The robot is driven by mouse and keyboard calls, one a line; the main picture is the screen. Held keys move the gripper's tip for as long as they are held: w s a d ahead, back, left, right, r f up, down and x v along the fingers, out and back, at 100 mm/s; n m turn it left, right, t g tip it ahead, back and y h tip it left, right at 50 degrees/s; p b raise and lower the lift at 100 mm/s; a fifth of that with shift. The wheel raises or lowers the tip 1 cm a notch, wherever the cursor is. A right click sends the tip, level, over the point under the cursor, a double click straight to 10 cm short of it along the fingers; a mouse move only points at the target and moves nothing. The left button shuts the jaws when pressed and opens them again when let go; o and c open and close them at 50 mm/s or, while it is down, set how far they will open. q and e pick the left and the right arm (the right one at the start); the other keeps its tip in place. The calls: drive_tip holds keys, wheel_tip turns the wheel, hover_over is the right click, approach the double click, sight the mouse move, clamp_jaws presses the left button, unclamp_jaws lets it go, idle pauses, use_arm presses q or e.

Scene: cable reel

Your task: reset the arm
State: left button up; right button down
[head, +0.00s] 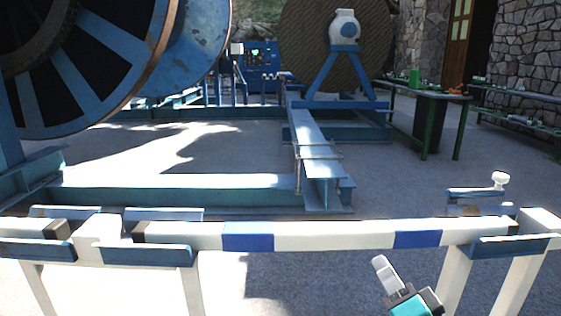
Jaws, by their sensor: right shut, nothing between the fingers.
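My right gripper (383,268) shows at the lower right, below and in front of the white rail with blue bands (330,235). Its pale fingers are together, with nothing between them. They point up and to the left and look apart from the rail. Part of its dark and teal body shows at the bottom edge. My left gripper is not in view.
The white rail rests in blue brackets (148,255) on white legs across the front. Behind it lies a blue steel frame (170,190) with a large reel (150,40) at the left. A green-legged table (430,94) stands at the right. Bare floor (420,180) lies between.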

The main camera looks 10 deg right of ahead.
drive_tip(key=s+a+f+n+g+y, duration=0.1)
drive_tip(key=s+a+f+n+g, duration=0.4)
drive_tip(key=f, duration=0.4)
drive_tip(key=s+a+f+n+g+y, duration=0.1)
drive_tip(key=s+a+f+n+g, duration=0.35)
drive_tip(key=s+f+n, duration=0.4)
use_arm(q)
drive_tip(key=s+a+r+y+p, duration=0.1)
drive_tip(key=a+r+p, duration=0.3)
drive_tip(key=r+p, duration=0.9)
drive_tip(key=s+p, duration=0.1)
drive_tip(key=p, duration=0.6)
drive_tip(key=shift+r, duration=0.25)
use_arm(e)
drive_tip(key=s+d+r+h, duration=0.1)
drive_tip(key=d+r+h, duration=0.1)
drive_tip(key=r, duration=0.8)
drive_tip(key=shift+s+d+r+m, duration=0.25)
drive_tip(key=shift+d+r+m, duration=0.15)
drive_tip(key=shift+d, duration=0.35)
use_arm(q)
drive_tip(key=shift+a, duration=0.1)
